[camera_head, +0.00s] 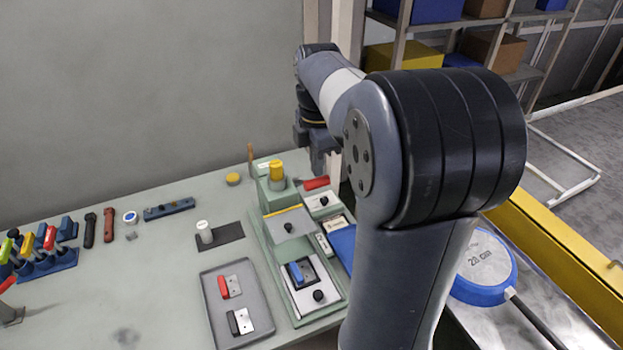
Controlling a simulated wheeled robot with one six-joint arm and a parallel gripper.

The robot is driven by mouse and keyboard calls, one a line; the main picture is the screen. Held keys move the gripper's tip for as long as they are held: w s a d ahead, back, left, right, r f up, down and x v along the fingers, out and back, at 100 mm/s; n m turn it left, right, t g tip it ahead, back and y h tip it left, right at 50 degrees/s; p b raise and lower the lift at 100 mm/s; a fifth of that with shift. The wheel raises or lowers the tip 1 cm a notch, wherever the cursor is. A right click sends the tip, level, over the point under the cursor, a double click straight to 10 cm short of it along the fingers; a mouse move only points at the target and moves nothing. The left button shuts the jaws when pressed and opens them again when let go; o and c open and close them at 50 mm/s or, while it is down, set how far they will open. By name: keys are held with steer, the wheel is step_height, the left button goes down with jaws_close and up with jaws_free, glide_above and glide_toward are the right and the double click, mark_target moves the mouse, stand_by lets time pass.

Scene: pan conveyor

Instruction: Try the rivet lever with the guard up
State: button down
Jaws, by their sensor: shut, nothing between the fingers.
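A green machine (262,262) stands on the bench, right of the middle. A short yellow cylinder (277,170) tops its back end. A grey plate with a yellow edge and black knob (289,227) lies on its middle. A small blue lever (296,271) sits in a dark frame at its front. A red bar (316,183) shows at the back right, and I cannot tell which part is the rivet lever or the guard. My gripper (319,168) points down just above and behind the red bar. It is shut and empty; its fingertips are hard to make out.
A grey tray (209,300) with a red-handled and a black-handled part lies left of the machine. Several coloured tools fill a blue rack (48,264) at far left. A blue pan (485,270) lies on the conveyor at right. The bench's front left is mostly clear.

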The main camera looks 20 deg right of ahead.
steer(key=shift+f+b, duration=0.7)
steer(key=shift+f, duration=0.6)
stand_by(1.5)
steer(key=shift+r, duration=0.1)
stand_by(0.9)
step_height(320, 180, up, 9)
steer(key=p, duration=0.8)
steer(key=shift+p, duration=0.3)
steer(key=shift+f, duration=0.2)
step_height(320, 180, down, 8)
steer(key=b, duration=0.7)
steer(key=shift+b, duration=0.4)
steer(key=shift+r, duration=0.1)
